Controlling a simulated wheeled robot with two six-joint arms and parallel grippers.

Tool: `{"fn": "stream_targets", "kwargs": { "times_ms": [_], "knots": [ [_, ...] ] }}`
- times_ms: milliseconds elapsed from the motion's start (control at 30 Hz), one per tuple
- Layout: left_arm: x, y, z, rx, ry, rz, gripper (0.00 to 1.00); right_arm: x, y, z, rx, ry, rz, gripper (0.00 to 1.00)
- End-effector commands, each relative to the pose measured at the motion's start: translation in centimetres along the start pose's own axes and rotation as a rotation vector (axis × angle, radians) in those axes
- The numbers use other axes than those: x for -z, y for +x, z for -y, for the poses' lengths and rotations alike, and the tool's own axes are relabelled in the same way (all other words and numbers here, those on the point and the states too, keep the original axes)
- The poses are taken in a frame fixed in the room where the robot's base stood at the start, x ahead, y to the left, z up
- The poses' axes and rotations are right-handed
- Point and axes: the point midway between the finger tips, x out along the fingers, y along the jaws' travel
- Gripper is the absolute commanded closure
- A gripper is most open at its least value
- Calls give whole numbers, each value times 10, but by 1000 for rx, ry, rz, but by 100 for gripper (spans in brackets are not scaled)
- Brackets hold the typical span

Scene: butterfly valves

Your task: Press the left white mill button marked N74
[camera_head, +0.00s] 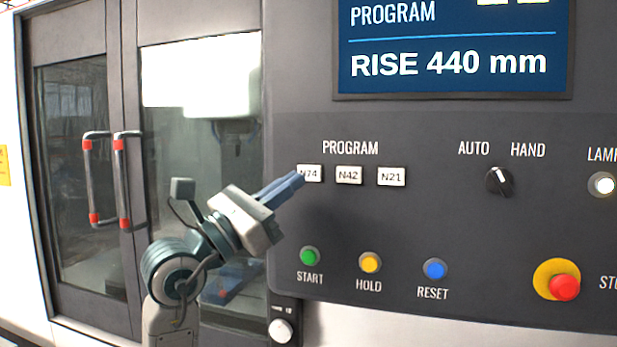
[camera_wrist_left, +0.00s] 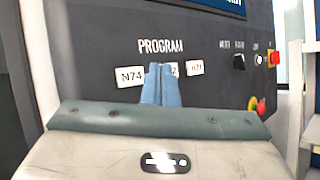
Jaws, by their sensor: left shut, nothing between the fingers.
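The white N74 button (camera_head: 312,174) is the leftmost of three under the word PROGRAM on the dark control panel; it also shows in the left wrist view (camera_wrist_left: 128,77). My left gripper (camera_head: 297,179) is shut and empty, its blue fingers pointing up at the panel. In the head view the fingertips overlap the left edge of N74 and hide part of its N. In the left wrist view the fingertips (camera_wrist_left: 161,68) appear between N74 and the partly hidden middle button. I cannot tell whether they touch the panel. My right gripper is not in view.
White buttons N42 (camera_head: 348,175) and N21 (camera_head: 391,177) sit right of N74. Below are green START (camera_head: 310,257), yellow HOLD (camera_head: 370,262) and blue RESET (camera_head: 434,269) buttons. A red stop button (camera_head: 564,287) and a black selector knob (camera_head: 498,181) are farther right.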

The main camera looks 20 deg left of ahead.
Motion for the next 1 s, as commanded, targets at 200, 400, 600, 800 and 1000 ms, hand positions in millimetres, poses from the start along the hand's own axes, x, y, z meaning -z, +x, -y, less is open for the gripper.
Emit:
{"fn": "stream_targets", "kwargs": {
  "times_ms": [200, 400, 600, 800, 1000],
  "knots": [
    [14, 20, -14, 0, -2, 0, 100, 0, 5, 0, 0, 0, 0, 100],
    [21, 28, -21, 0, 0, -1, 100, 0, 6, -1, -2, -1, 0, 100],
    [22, 30, -22, 0, 1, 0, 100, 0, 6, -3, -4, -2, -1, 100],
    [22, 30, -22, 0, 1, 0, 100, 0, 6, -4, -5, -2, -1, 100],
    [22, 30, -22, 0, 1, 0, 100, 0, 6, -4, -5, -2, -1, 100]
  ]
}}
